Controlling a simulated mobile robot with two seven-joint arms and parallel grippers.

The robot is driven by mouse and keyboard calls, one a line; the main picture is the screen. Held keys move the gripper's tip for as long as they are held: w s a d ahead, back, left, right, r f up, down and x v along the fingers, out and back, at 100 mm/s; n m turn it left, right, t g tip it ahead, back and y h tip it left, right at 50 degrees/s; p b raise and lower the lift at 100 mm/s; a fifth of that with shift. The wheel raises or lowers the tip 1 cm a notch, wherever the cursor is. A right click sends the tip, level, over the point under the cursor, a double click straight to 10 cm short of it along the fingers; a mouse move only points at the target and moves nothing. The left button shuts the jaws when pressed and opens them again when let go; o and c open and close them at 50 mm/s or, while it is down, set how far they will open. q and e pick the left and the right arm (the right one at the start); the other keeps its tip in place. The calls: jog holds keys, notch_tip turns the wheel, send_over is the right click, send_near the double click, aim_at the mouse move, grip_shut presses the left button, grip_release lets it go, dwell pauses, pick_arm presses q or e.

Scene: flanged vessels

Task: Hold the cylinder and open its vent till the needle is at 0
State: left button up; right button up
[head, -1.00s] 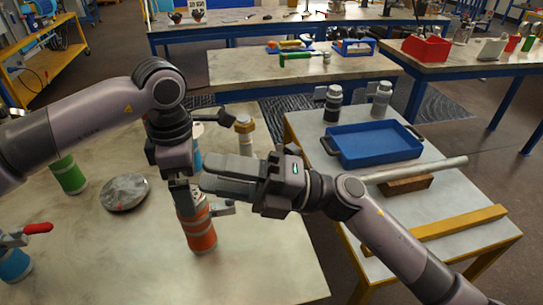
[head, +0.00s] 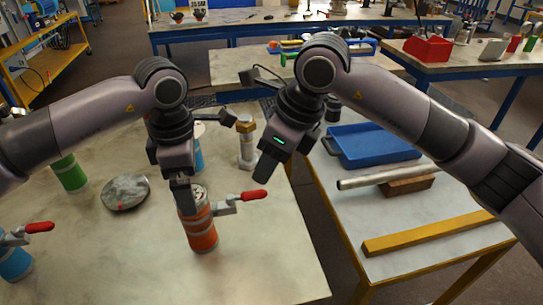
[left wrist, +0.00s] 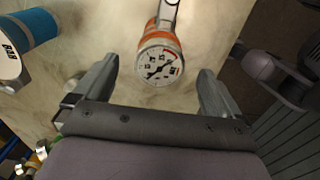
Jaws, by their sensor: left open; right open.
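The cylinder (head: 201,233) is orange with grey bands and stands upright on the near table. Its vent has a red lever (head: 254,195) sticking out to the right. In the left wrist view its round white gauge (left wrist: 158,66) faces me; the needle seems to point to the lower left, but its exact reading is too small to tell. My left gripper (head: 184,196) is open above the cylinder's top, its fingers (left wrist: 155,88) on either side of the gauge and apart from it. My right gripper (head: 262,170) is open, above and right of the cylinder, close to the red lever but apart.
A green-banded cylinder (head: 69,173) and a blue one with a red lever (head: 14,262) stand at the left. A round grey disc (head: 125,192) lies behind left. A brass-topped fitting (head: 246,140) stands behind. The right table holds a blue tray (head: 372,146) and a yellow bar (head: 428,233).

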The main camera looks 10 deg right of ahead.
aim_at(210, 221)
pick_arm(q)
jog(key=shift+f, duration=3.6)
jog(key=c, duration=1.6)
jog(key=shift+o, duration=0.2)
jog(key=shift+r, duration=0.1)
